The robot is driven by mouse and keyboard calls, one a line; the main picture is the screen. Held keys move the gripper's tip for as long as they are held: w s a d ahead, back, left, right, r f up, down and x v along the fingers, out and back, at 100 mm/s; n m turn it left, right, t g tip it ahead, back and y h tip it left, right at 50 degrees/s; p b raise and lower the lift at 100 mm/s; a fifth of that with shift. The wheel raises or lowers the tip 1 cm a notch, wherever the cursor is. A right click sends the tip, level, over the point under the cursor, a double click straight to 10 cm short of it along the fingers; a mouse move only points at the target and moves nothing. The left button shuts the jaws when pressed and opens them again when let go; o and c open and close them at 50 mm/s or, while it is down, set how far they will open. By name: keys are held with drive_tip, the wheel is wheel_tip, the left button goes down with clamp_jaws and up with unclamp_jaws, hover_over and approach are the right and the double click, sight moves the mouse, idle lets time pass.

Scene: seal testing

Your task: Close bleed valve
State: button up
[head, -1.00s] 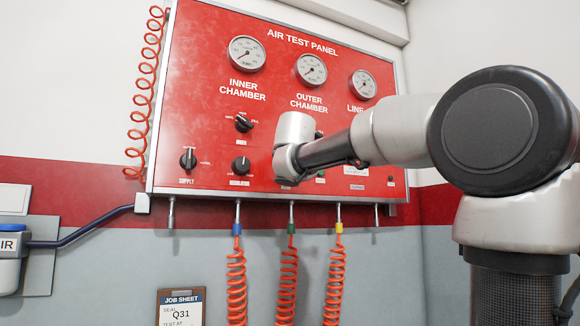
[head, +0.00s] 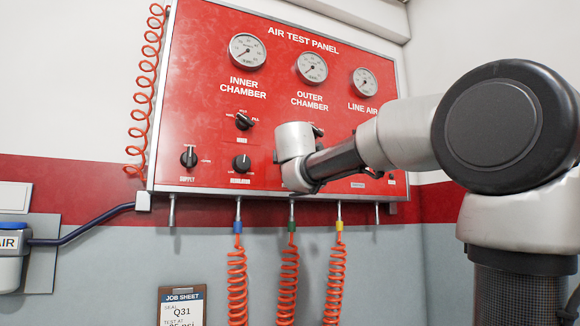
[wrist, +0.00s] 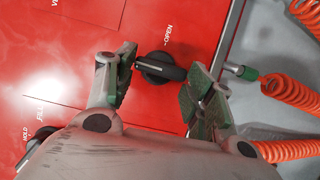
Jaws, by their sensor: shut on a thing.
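A black knob (wrist: 160,67) with a bar handle stands on the red panel in the wrist view, with an OPEN label (wrist: 168,36) beside it. No name for this knob is readable. Its bar lies crosswise to the panel's lower edge, and a light mark shows at its left end. In the head view my wrist (head: 296,150) is in front of the panel's lower middle and hides the knob and fingertips.
The red air test panel (head: 205,90) carries three gauges (head: 248,51) and other black knobs: supply (head: 189,157), regulator (head: 241,163) and a selector (head: 243,121). Orange coiled hoses (head: 237,285) hang below from fittings. A job sheet (head: 181,306) is at the bottom.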

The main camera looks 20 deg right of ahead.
drive_tip(key=o, duration=1)
drive_tip(key=shift+f, duration=0.1)
drive_tip(key=v, duration=1.2)
